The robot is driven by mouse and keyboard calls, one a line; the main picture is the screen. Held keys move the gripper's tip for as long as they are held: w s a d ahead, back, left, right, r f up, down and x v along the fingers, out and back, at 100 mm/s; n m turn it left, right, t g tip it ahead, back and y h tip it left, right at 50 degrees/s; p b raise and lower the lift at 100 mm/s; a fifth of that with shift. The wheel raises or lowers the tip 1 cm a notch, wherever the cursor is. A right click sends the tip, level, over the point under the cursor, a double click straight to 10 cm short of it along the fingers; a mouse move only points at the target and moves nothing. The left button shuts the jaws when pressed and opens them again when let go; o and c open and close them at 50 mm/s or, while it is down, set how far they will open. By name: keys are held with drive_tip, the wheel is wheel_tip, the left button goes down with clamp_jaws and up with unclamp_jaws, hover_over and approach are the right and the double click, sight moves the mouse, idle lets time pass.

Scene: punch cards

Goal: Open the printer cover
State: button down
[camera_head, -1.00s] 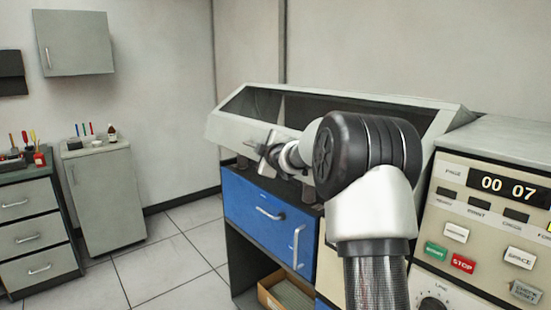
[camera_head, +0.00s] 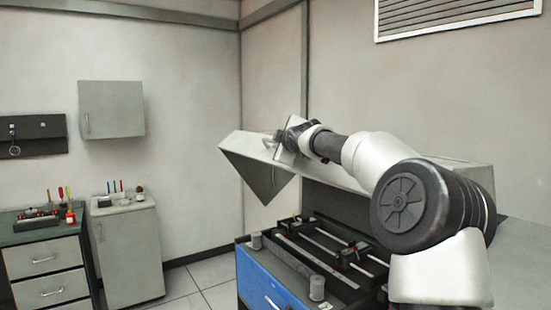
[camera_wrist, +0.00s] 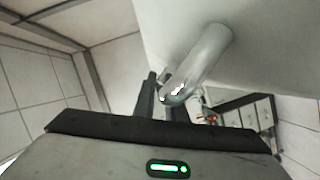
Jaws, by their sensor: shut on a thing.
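The grey printer cover (camera_head: 252,149) is tilted up in the head view, with open space between it and the printer's inner mechanism (camera_head: 318,252). My gripper (camera_head: 288,137) is at the cover's raised front edge, with my arm reaching in from the right. In the wrist view a curved metal handle (camera_wrist: 205,62) stands out from the cover's pale face (camera_wrist: 265,45). My gripper (camera_wrist: 172,97) is shut on this handle. The exact contact is partly hidden behind the dark gripper body.
The blue cabinet front (camera_head: 262,283) is below the printer. A wall cabinet (camera_head: 112,109), a low grey cabinet (camera_head: 128,250) and a drawer unit (camera_head: 45,265) stand at the left. A wall vent (camera_head: 455,15) is high at right. Floor shows between the cabinets.

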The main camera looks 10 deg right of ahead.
drive_tip(key=shift+w+d+r, duration=0.2)
drive_tip(key=shift+d+r, duration=0.35)
drive_tip(key=shift+r, duration=0.3)
drive_tip(key=shift+w+d+r, duration=0.15)
drive_tip(key=shift+d+r, duration=0.35)
drive_tip(key=shift+r, duration=0.35)
drive_tip(key=c, duration=1.8)
unclamp_jaws()
drive_tip(key=shift+a, duration=0.1)
drive_tip(key=shift+s+r+b, duration=0.5)
drive_tip(key=shift+s+b, duration=0.5)
drive_tip(key=shift+s, duration=1.9)
drive_tip(key=shift+s+r+b, duration=0.5)
drive_tip(key=shift+s+b, duration=0.45)
drive_tip(key=shift+s, duration=1.9)
drive_tip(key=shift+s+r+b, duration=0.5)
drive_tip(key=shift+s+b, duration=0.5)
drive_tip(key=shift+s, duration=1.9)
